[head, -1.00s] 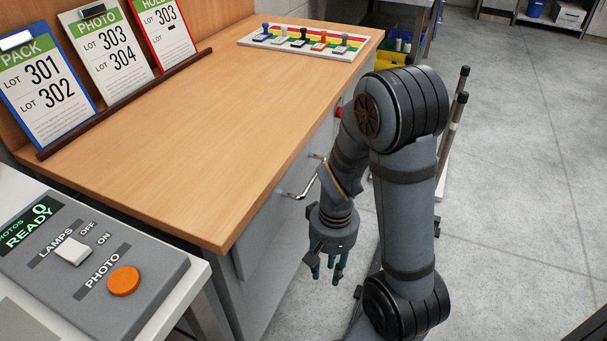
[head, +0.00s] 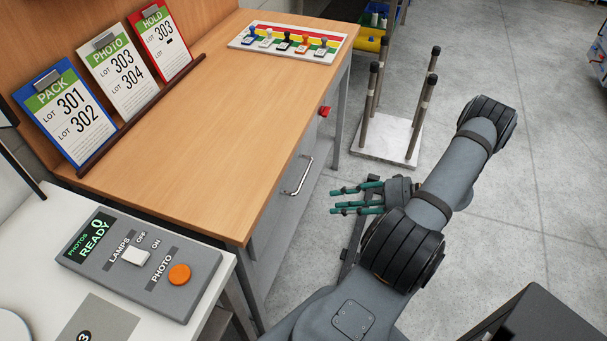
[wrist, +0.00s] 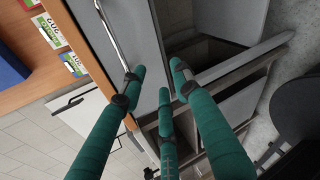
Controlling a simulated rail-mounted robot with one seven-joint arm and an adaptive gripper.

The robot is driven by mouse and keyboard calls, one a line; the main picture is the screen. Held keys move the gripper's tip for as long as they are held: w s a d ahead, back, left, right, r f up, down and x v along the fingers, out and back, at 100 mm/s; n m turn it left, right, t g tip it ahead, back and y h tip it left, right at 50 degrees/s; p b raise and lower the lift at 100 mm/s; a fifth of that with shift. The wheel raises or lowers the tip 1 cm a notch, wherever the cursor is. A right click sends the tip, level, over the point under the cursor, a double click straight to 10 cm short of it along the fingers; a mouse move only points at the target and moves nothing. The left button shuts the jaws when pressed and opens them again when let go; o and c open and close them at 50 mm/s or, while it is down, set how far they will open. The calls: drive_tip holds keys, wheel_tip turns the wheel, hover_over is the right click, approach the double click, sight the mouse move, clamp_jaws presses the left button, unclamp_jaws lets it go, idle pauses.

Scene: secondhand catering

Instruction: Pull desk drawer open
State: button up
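The wooden-topped desk (head: 200,130) has a grey drawer front (head: 285,207) under its right edge, with a silver bar handle (head: 298,176). The drawer looks shut. My gripper (head: 345,200) is to the right of the handle, apart from it, its green fingers pointing left toward the desk. In the wrist view the fingers (wrist: 158,88) are spread and empty. There the handle (wrist: 116,38) runs along the drawer front (wrist: 143,50) at upper left, its lower end close to the left fingertip; whether they touch is unclear.
A red knob (head: 324,112) sticks out from the desk side beyond the handle. A white-based stand with upright posts (head: 385,138) is on the floor behind my gripper. A control box (head: 140,265) sits on the white table at left.

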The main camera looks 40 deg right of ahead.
sight(305, 173)
drive_tip(key=w+d+r+m+t, duration=0.25)
drive_tip(key=w+r+m, duration=0.2)
drive_tip(key=m, duration=0.25)
drive_tip(key=shift+h, duration=0.3)
drive_tip(key=x, duration=0.3)
drive_tip(key=p+x, duration=0.1)
drive_tip(key=x, duration=0.2)
drive_tip(key=p+x, duration=0.1)
drive_tip(key=x, duration=0.2)
drive_tip(key=shift+w+a+r, duration=0.1)
drive_tip(key=shift+a+r, duration=0.15)
drive_tip(key=shift+a, duration=0.05)
drive_tip(key=shift+c, duration=0.8)
clamp_jaws()
